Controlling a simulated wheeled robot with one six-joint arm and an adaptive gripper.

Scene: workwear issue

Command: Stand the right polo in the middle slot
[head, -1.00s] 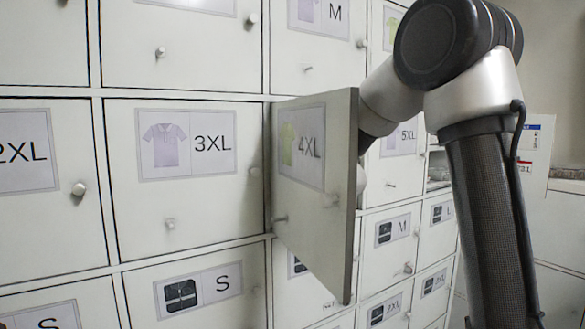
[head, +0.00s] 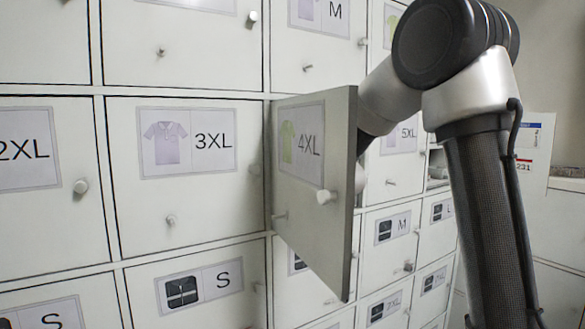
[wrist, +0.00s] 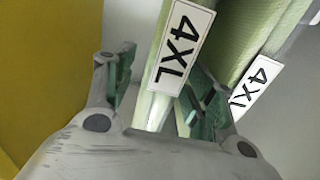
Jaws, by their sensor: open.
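In the wrist view a green folded polo (wrist: 207,15) with a white 4XL label (wrist: 181,45) stands on edge between the two fingers of my gripper (wrist: 161,72). The fingers are open, with one on each side of it; I cannot tell whether either touches it. A second green polo (wrist: 268,28) with its own 4XL label (wrist: 259,83) stands to the right, beyond the right finger, which partly hides it. In the head view the open 4XL door (head: 310,190) hides my gripper and both polos. The slots cannot be made out.
A yellow surface (wrist: 40,70) fills the left of the wrist view, and a grey wall (wrist: 300,125) is at right. Shut locker doors, such as 3XL (head: 190,215), surround the open door. My arm passes close behind that door's free edge.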

